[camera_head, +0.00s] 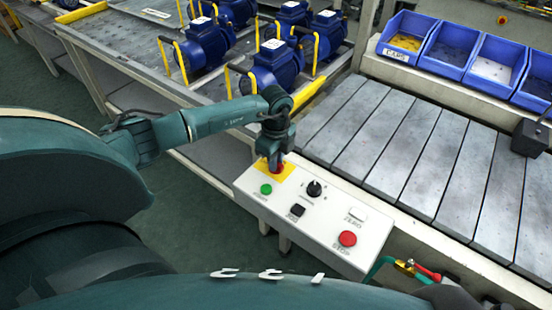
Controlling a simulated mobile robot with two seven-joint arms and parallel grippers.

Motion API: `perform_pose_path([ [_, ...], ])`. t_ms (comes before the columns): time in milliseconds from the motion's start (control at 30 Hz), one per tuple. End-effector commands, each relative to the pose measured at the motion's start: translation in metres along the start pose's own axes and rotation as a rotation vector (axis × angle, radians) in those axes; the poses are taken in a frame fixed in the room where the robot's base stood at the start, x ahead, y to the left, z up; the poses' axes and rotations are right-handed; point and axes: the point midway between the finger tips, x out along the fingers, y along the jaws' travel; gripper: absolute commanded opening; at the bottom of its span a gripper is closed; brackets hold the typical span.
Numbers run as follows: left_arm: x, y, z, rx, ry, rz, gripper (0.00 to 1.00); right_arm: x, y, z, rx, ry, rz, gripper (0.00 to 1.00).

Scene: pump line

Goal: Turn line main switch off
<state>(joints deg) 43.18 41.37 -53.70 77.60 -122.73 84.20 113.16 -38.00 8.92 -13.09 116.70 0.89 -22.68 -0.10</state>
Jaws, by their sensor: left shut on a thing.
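A light grey control panel (300,228) stands in the middle of the view. At its upper left corner is a yellow plate (288,169) with a red main switch (280,172) on it. My left gripper (274,166) points down over the yellow plate and is shut on the red switch. The gripper hides most of the switch, so I cannot tell which way it is turned. My right gripper is not in view.
The panel also carries a green button (266,189), a black selector knob (314,188), a black button (297,210), a white button (357,214) and a red stop button (347,239). A slatted conveyor (395,140) lies behind. Blue pumps (272,68) stand on the bench at the back.

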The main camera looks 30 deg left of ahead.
Motion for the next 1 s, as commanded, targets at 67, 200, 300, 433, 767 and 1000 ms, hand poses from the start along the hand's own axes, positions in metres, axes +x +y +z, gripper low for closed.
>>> perform_pose_path([
  [67, -0.001, -0.001, 0.001, -0.004, -0.001, -0.003, 0.0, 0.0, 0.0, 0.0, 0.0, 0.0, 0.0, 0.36],
  [200, -0.001, -0.001, 0.001, -0.004, -0.001, -0.002, 0.19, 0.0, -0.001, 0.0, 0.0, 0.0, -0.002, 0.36],
  [300, -0.001, -0.001, 0.001, -0.003, -0.001, -0.002, 0.27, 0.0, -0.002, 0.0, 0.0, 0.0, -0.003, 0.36],
  [433, -0.001, 0.0, 0.001, -0.002, -0.001, -0.001, 0.36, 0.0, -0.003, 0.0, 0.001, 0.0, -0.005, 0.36],
  [767, -0.007, -0.001, 0.001, -0.001, 0.0, -0.003, 0.36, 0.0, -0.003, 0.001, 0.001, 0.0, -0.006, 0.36],
  [1000, -0.051, -0.002, 0.001, 0.0, -0.001, -0.007, 0.36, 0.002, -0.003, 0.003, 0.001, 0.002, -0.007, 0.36],
])
